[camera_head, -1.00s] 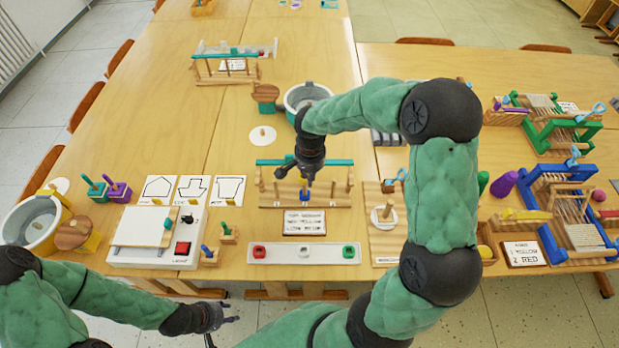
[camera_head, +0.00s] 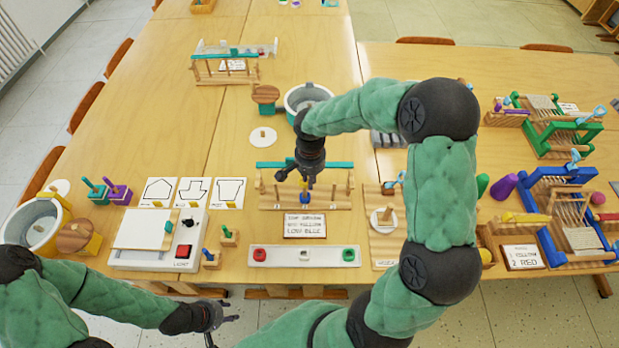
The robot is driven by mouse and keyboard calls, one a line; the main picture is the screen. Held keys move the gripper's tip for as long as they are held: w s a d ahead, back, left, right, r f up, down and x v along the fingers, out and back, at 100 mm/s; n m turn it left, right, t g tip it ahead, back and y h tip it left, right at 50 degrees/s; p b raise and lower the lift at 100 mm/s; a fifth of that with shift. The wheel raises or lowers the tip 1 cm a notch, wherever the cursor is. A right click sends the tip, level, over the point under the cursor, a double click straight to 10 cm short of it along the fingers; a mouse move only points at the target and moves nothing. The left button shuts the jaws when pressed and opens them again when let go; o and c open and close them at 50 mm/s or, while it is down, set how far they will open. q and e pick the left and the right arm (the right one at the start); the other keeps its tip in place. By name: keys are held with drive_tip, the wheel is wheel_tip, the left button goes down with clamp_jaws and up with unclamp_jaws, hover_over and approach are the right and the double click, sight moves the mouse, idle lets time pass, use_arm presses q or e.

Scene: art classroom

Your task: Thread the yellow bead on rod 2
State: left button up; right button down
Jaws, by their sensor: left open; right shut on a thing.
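The wooden bead rack (camera_head: 275,204) with upright rods stands on the table in the head view, a teal bar behind it. My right gripper (camera_head: 306,178) points down over the rack's middle rod and is shut on the yellow bead (camera_head: 304,182), which shows only as a small patch at its fingertips. A blue bead (camera_head: 305,197) sits low on that rod, just below the gripper. Whether the yellow bead is around the rod is too small to tell. Rod numbers are not readable. My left gripper (camera_head: 222,318) is open and empty, off the table's front edge at lower left.
A printed card (camera_head: 305,226) stands in front of the rack, and a white tray (camera_head: 279,257) with colored cups lies nearer. A white light box (camera_head: 140,250) is at left. A board with a disc and peg (camera_head: 372,245) is close at right, partly behind my arm.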

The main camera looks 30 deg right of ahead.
wheel_tip(320, 180, up, 3)
drive_tip(key=shift+s+f+p, duration=0.1)
drive_tip(key=shift+p, duration=0.85)
drive_tip(key=shift+f+b, duration=0.55)
drive_tip(key=shift+f, duration=0.05)
drive_tip(key=shift+f, duration=0.15)
idle(1.0)
drive_tip(key=shift+f+b, duration=0.3)
drive_tip(key=shift+b, duration=0.15)
drive_tip(key=shift+f+b, duration=0.45)
drive_tip(key=shift+f, duration=0.05)
idle(0.7)
